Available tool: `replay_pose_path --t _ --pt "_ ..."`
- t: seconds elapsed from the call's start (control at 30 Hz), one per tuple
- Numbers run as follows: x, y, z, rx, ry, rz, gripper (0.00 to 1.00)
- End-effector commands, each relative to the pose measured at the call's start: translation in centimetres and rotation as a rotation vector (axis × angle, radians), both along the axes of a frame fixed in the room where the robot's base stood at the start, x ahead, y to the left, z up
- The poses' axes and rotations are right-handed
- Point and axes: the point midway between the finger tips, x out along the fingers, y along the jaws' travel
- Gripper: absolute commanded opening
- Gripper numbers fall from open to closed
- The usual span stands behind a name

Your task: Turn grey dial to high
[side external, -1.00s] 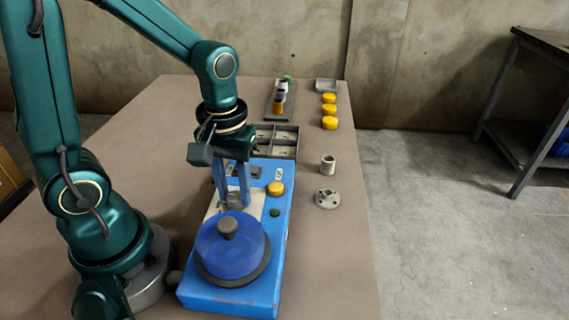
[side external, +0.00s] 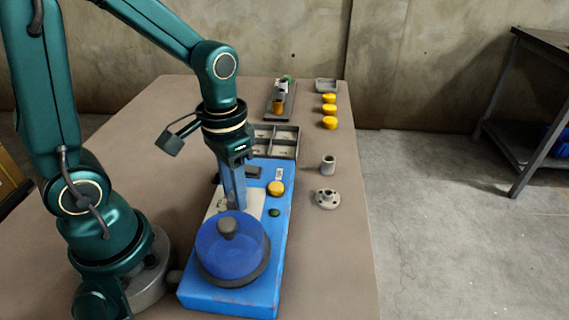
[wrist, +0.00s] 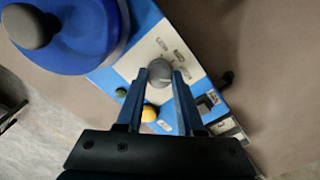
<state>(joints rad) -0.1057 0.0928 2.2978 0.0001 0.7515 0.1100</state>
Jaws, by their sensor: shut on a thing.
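The grey dial (wrist: 160,72) sits on a white panel (wrist: 150,48) of the blue machine (side external: 232,299). Small dark lettering lies beside the dial on the panel, too blurred to read surely. My gripper (wrist: 156,80) points down and is shut on the dial, one finger on each side. In the side view my gripper (side external: 238,207) reaches the panel just behind the blue domed lid (side external: 230,250), and its fingers hide most of the dial.
The lid with its grey knob (side external: 227,228) stands close in front of my fingers. A yellow button (side external: 275,188) and a green button (side external: 274,212) are to the right. A grey divided tray (side external: 285,142), a grey cylinder (side external: 328,164) and a flanged part (side external: 326,199) stand nearby.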

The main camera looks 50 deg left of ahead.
Motion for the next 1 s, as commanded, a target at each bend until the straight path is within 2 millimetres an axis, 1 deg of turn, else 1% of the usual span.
replay_pose_path --t 0.47,0.5,0.53,0.57,0.87,1.0 --pt "0.1 0.0 0.1 0.001 -0.003 -0.013 0.0" --pt "0.1 0.0 0.1 0.001 -0.003 -0.013 0.52" --pt "0.1 0.0 0.1 0.001 -0.003 -0.012 0.63" --pt "0.1 0.0 0.1 0.001 -0.003 -0.012 0.67" --pt "0.0 0.0 0.1 0.0 -0.002 -0.011 0.67" --pt "0.2 0.0 1.1 0.001 -0.006 -0.011 0.67"
